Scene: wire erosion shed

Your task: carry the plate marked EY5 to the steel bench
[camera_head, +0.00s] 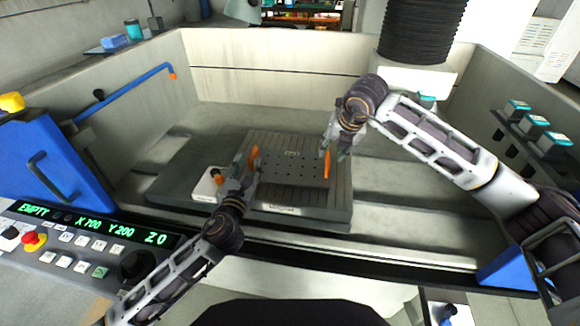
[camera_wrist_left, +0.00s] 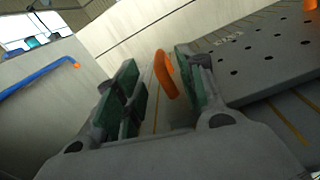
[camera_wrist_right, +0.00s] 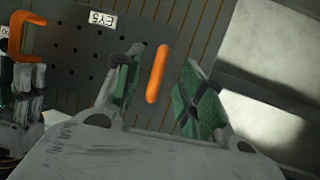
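The dark perforated plate (camera_head: 290,172) lies flat on the slotted block in the machine tank. Its label (camera_wrist_right: 102,19) reads EY5, upside down in the right wrist view. It has an orange handle at each end. The left handle (camera_wrist_left: 166,75) shows between the spread fingers of my left gripper (camera_wrist_left: 155,95), which is open. The right handle (camera_wrist_right: 157,73) shows between the spread fingers of my right gripper (camera_wrist_right: 158,95), also open. Neither gripper visibly pinches its handle. In the head view my left gripper (camera_head: 244,183) and right gripper (camera_head: 338,146) flank the plate. I cannot identify a steel bench.
The slotted block (camera_head: 341,205) fills the tank's middle, with pale walls (camera_head: 300,88) around it. A black bellows column (camera_head: 420,30) hangs at the back right. A control panel (camera_head: 85,245) reading EMPTY X700 Y200 Z0 stands front left. A blue pipe (camera_head: 120,92) runs along the left wall.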

